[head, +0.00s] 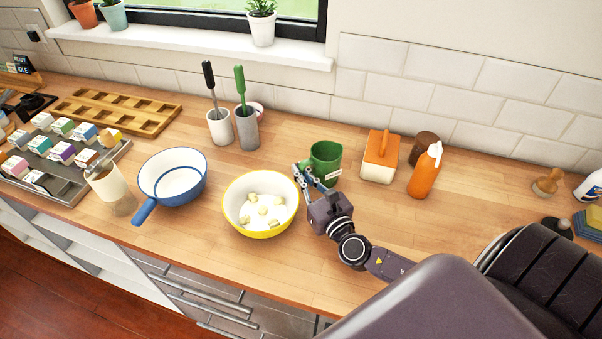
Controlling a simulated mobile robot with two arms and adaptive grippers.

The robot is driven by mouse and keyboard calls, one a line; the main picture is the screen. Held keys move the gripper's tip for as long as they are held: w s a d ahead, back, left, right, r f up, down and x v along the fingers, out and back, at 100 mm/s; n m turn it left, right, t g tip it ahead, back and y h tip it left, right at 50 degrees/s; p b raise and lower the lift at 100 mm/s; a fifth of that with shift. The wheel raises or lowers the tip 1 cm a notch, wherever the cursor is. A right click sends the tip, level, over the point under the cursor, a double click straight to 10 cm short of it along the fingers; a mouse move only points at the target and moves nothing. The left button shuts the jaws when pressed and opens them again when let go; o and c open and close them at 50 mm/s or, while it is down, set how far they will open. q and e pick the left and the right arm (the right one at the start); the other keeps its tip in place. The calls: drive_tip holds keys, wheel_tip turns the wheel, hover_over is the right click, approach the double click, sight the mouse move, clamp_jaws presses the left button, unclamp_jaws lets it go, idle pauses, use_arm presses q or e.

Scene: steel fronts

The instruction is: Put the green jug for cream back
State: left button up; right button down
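The green jug (325,160) stands upright on the wooden counter, behind and right of the yellow-rimmed bowl. A small pale label shows low on its right side. My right gripper (307,177) is at the jug's near left side, its fingers overlapping the jug's lower front in the picture. I cannot tell whether the fingers touch or grip the jug. The yellow bowl (261,232) is white inside and holds several pale chunks. My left gripper is out of view.
A blue-rimmed pan (172,177) stands left of the bowl. An orange-topped box (380,157) and an orange bottle (425,172) stand right of the jug. Two utensil holders (247,130) stand behind. The counter right of my wrist has free room.

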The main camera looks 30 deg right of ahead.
drive_tip(key=shift+f, duration=0.15)
drive_tip(key=c, duration=2.4)
unclamp_jaws()
drive_tip(key=shift+r, duration=0.2)
drive_tip(key=s+b, duration=0.1)
drive_tip(key=s, duration=0.2)
drive_tip(key=s+b, duration=0.1)
drive_tip(key=s, duration=0.3)
drive_tip(key=s+b, duration=0.1)
drive_tip(key=s, duration=0.2)
drive_tip(key=shift+s+a+f, duration=0.1)
drive_tip(key=shift+s+a, duration=0.15)
drive_tip(key=shift+a, duration=0.15)
drive_tip(key=shift+s+a, duration=0.1)
drive_tip(key=shift+s, duration=0.7)
